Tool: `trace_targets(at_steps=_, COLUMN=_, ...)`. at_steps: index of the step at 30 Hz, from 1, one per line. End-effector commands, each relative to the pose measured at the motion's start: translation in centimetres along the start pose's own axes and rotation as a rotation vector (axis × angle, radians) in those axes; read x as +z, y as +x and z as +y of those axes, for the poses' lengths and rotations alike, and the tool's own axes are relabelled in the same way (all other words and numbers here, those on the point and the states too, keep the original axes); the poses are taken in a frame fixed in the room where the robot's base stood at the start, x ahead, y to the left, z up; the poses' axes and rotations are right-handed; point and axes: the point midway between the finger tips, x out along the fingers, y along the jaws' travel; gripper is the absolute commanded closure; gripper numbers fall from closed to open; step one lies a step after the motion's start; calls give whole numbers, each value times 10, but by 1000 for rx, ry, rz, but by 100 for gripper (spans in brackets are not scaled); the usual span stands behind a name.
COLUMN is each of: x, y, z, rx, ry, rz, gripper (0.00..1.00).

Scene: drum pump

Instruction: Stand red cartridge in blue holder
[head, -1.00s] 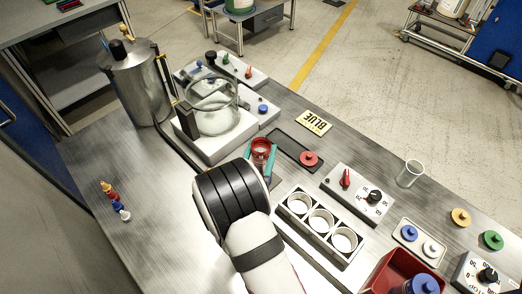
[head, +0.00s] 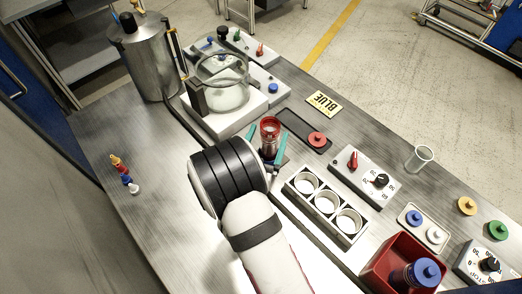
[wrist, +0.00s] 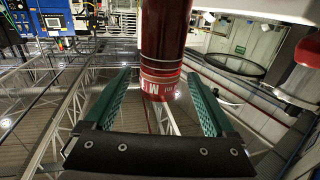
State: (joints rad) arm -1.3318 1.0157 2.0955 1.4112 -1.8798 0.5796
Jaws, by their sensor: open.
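The red cartridge (head: 269,126) stands upright in the head view, with a red ring-like top and a darker body below. In the wrist view the cartridge (wrist: 165,40) is a dark red cylinder with a lighter lettered band at its lower visible end. My gripper (head: 266,141) is open, with one teal finger on each side of the cartridge. In the wrist view my gripper (wrist: 156,76) shows gaps between both fingers and the cartridge. No clearly blue holder shows. A yellow sign reading BLUE (head: 323,103) lies behind, and a white rack with three round openings (head: 326,204) stands to the right.
A dark tray (head: 293,120) with a red knobbed disc (head: 317,139) lies behind the cartridge. A glass vessel on a white base (head: 222,130) stands to the left. A red bin (head: 375,262) is at front right. The table's left side is mostly clear.

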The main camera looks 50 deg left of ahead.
Motion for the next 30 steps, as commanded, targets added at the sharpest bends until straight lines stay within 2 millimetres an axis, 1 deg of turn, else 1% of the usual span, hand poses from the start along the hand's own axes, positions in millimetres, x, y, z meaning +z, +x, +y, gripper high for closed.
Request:
trace_targets(at_steps=1, x=0, y=-13, z=-2, rx=-6, ry=-4, rz=-2, gripper=11)
trace_targets(at_steps=6, x=0, y=-59, z=-2, rx=-7, ry=-4, rz=-2, gripper=11)
trace_targets(at_steps=9, x=0, y=-80, z=-2, rx=-6, ry=-3, rz=-1, gripper=11)
trace_targets(at_steps=12, x=0, y=-92, z=-1, rx=-3, ry=-3, rz=0, gripper=11)
trace_targets(at_steps=14, x=0, y=-95, z=0, rx=-2, ry=-1, rz=1, gripper=11)
trace_targets(at_steps=17, x=0, y=-95, z=1, rx=1, ry=2, rz=-1, gripper=11)
trace_targets(at_steps=18, x=-1, y=-92, z=5, rx=17, ry=20, rz=-13, gripper=11)
trace_targets(at_steps=20, x=-3, y=-77, z=21, rx=77, ry=93, rz=-64, gripper=11)
trace_targets(at_steps=23, x=-6, y=-42, z=67, rx=230, ry=328, rz=-247, gripper=11)
trace_targets(at_steps=24, x=-7, y=-31, z=87, rx=280, ry=434, rz=-341, gripper=11)
trace_targets(at_steps=25, x=-9, y=-25, z=101, rx=309, ry=510, rz=-415, gripper=11)
trace_targets(at_steps=27, x=-19, y=-23, z=130, rx=341, ry=657, rz=-589, gripper=11)
trace_targets(at_steps=28, x=-25, y=-28, z=142, rx=344, ry=704, rz=-662, gripper=11)
trace_targets(at_steps=29, x=-33, y=-36, z=153, rx=343, ry=741, rz=-732, gripper=11)
trace_targets(at_steps=30, x=-43, y=-51, z=170, rx=342, ry=778, rz=-821, gripper=11)
